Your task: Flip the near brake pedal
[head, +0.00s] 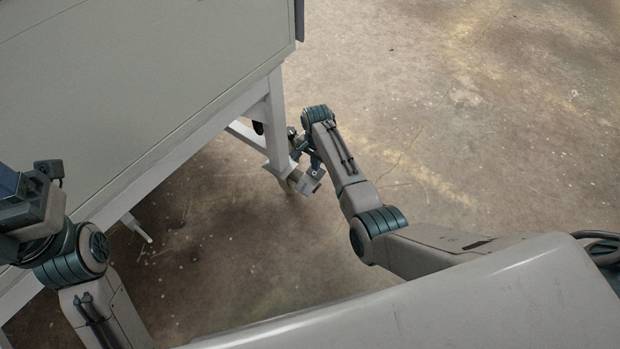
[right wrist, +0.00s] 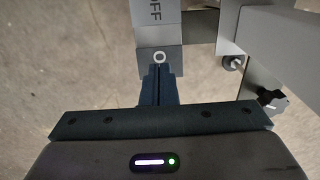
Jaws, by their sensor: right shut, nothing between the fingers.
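The grey brake pedal (right wrist: 160,30) shows in the right wrist view, with OFF lettering and a white ring mark near its end. In the head view, a grey block that looks like this pedal (head: 310,185) sits by the foot of the machine's leg. My right gripper (right wrist: 158,70) is shut and empty, its fingertips right at the pedal's ring-marked end. I cannot tell whether they touch it. In the head view the right gripper (head: 314,163) is partly hidden by its wrist. My left gripper (head: 14,215) is at the left edge, cut off, its fingers unclear.
The large grey machine (head: 130,90) fills the upper left on a pale frame (head: 276,125). Frame bars and a dark knob (right wrist: 272,101) stand right of the pedal in the wrist view. A pale stub (head: 138,228) shows under the frame. Bare floor (head: 480,110) lies to the right.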

